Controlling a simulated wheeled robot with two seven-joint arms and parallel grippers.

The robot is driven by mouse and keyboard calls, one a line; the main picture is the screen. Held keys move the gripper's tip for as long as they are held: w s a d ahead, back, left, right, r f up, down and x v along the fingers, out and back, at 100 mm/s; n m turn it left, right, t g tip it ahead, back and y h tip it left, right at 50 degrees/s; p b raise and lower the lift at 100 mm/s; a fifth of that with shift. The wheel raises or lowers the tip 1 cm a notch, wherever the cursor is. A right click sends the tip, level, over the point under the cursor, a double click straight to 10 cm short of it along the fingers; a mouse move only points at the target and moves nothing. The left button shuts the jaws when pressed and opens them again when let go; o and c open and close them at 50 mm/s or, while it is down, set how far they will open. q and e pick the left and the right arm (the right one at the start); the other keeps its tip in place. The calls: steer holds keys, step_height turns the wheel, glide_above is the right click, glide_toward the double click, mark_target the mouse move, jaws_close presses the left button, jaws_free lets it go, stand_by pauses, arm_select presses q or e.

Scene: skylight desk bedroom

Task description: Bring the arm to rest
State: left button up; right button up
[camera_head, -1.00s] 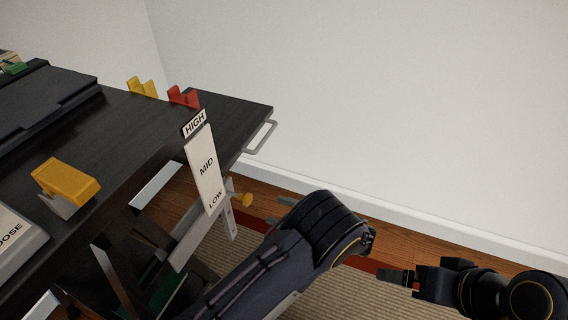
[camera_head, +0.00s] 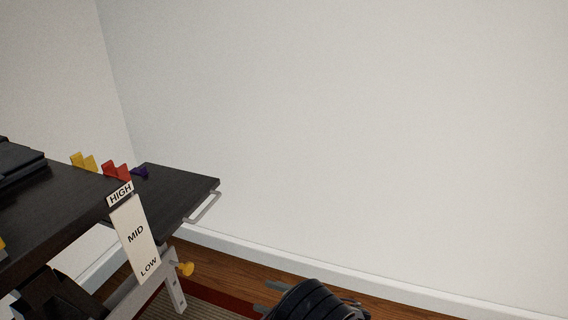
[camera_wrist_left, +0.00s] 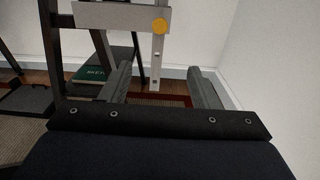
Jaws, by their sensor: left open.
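My left gripper (camera_head: 268,297) shows at the bottom edge of the head view, with its two grey fingers pointing left. In the left wrist view the fingers (camera_wrist_left: 162,82) are spread apart with nothing between them. The fingers are apart from the desk and to the right of its leg and yellow knob (camera_head: 186,268). Most of my left arm is below the frame. My right gripper is not in view.
The dark desk (camera_head: 178,188) stands at the left, with a grey rail (camera_head: 204,207) on its edge and a HIGH/MID/LOW plate (camera_head: 135,236). Yellow and red holders (camera_head: 115,170) stand on it. A green book (camera_wrist_left: 90,74) is low down. A bare wall (camera_head: 380,130) fills the right.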

arm_select(q)
steer(key=s+a+r+n+g+h, duration=0.4)
steer(key=a+n+h, duration=0.15)
steer(key=a, duration=0.25)
steer(key=s+a+r+n+g+h, duration=0.4)
steer(key=s+a+n+h, duration=0.15)
steer(key=a, duration=0.25)
steer(key=s+r+n+t+h, duration=0.3)
steer(key=s+n+t+h, duration=0.15)
steer(key=s+n, duration=0.2)
steer(key=s+r+n+t+h, duration=0.35)
steer(key=s+n+h, duration=0.2)
steer(key=s, duration=0.25)
step_height(320, 180, up, 23)
steer(key=p, duration=2.2)
steer(key=shift+a+f+n+g, duration=0.2)
steer(key=shift+a+n+g, duration=0.1)
steer(key=shift+a, duration=0.05)
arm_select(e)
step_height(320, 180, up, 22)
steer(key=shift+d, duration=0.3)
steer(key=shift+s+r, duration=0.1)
